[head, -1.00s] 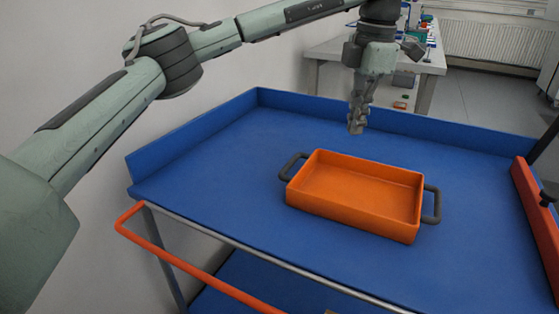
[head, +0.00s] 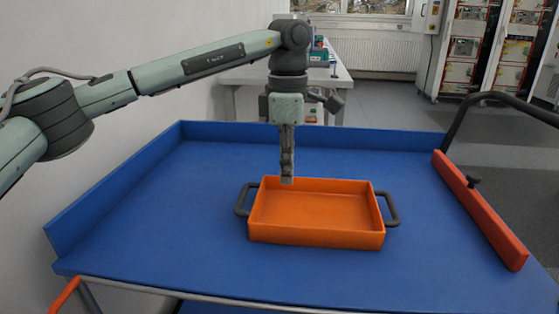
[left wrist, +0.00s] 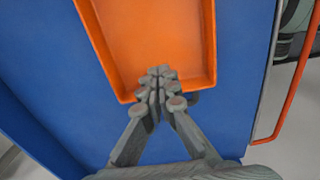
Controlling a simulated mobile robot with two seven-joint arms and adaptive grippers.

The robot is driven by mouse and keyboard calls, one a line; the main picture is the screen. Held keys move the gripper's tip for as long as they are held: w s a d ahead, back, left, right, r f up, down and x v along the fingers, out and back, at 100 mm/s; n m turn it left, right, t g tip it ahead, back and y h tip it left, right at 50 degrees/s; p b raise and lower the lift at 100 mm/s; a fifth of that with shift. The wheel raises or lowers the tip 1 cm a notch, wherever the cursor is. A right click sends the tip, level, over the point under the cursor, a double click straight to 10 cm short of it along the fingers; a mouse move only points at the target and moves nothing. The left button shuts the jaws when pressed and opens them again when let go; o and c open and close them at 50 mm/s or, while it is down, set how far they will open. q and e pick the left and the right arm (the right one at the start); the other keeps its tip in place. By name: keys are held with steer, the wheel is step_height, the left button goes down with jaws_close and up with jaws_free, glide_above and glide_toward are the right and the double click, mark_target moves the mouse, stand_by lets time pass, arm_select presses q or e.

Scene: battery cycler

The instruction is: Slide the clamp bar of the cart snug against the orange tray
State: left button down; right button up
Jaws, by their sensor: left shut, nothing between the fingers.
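The orange tray (head: 315,240) sits on the blue cart top, a dark handle at each end. The clamp bar (head: 480,212) is a long red-orange bar with a dark knob, along the cart's right side. A wide strip of bare blue surface separates it from the tray. My left gripper (head: 287,180) points down over the tray's back left part, shut and empty. In the left wrist view its closed fingertips (left wrist: 160,76) overlap the tray (left wrist: 150,35); whether they touch it I cannot tell. My right gripper is not in view.
The blue cart top (head: 150,225) has raised walls at the left and back. A dark curved handle (head: 500,97) rises at the right, behind the bar. A white wall stands close on the left. A bench (head: 240,85) stands behind the cart.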

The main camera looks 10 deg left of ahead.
mark_target(265, 213)
arm_select(q)
step_height(265, 213, down, 6)
steer(key=shift+r, duration=0.1)
steer(key=a+p, duration=0.1)
steer(key=a, duration=0.2)
steer(key=shift+a, duration=0.55)
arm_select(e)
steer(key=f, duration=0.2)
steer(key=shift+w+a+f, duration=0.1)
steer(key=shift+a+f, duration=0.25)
arm_select(q)
steer(key=shift+a, duration=0.1)
